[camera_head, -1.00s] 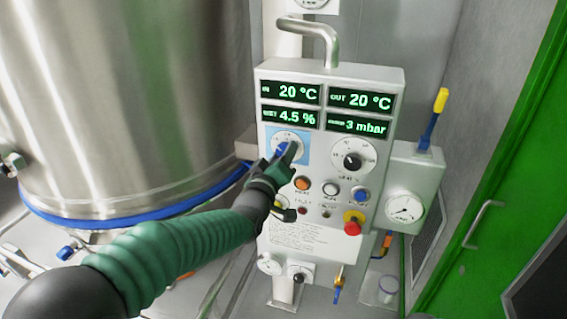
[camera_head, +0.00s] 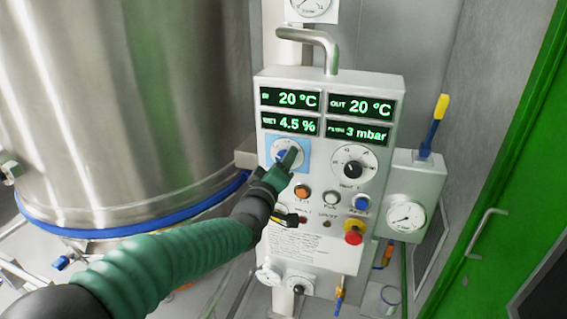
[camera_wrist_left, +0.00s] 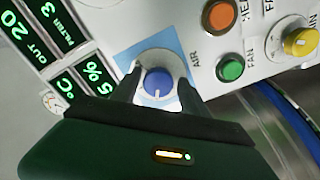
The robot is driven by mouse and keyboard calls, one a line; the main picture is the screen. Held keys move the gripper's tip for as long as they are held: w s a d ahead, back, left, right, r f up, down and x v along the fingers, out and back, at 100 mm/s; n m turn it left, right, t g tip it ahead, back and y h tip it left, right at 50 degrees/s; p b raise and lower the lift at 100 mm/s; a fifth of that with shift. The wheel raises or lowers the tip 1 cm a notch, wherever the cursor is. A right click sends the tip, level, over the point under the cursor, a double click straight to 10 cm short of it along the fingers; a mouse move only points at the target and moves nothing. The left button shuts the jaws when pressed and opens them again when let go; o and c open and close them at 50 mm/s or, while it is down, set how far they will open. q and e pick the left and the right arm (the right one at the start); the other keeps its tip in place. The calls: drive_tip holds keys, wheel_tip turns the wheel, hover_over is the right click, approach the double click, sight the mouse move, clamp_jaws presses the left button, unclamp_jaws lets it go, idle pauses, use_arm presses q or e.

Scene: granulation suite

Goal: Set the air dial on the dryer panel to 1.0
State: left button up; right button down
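The dryer panel (camera_head: 385,85) is a pale upright box. Its air dial is a blue knob on a white scale over a light blue square (camera_head: 273,142). In the left wrist view the blue knob (camera_wrist_left: 158,84) sits between the two dark fingers, beside the word AIR. My left gripper (camera_head: 284,162) reaches the dial from the lower left. Its fingers (camera_wrist_left: 159,88) stand apart on either side of the knob, with white dial face showing between them and the knob. In the head view the gripper covers part of the dial, and I cannot read the setting. My right gripper is not in view.
A black-knobbed dial (camera_head: 353,166) is right of the air dial. Below are an orange button (camera_head: 302,192), other buttons and a red emergency stop (camera_head: 353,236). A steel vessel (camera_head: 120,100) stands left and a green door (camera_head: 510,170) right. A side box carries a gauge (camera_head: 406,216).

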use_arm(q)
drive_tip(key=shift+o, duration=0.5)
drive_tip(key=b+v, duration=0.2)
drive_tip(key=v, duration=1.4)
drive_tip(key=shift+s+b, duration=0.35)
drive_tip(key=shift+a, duration=0.15)
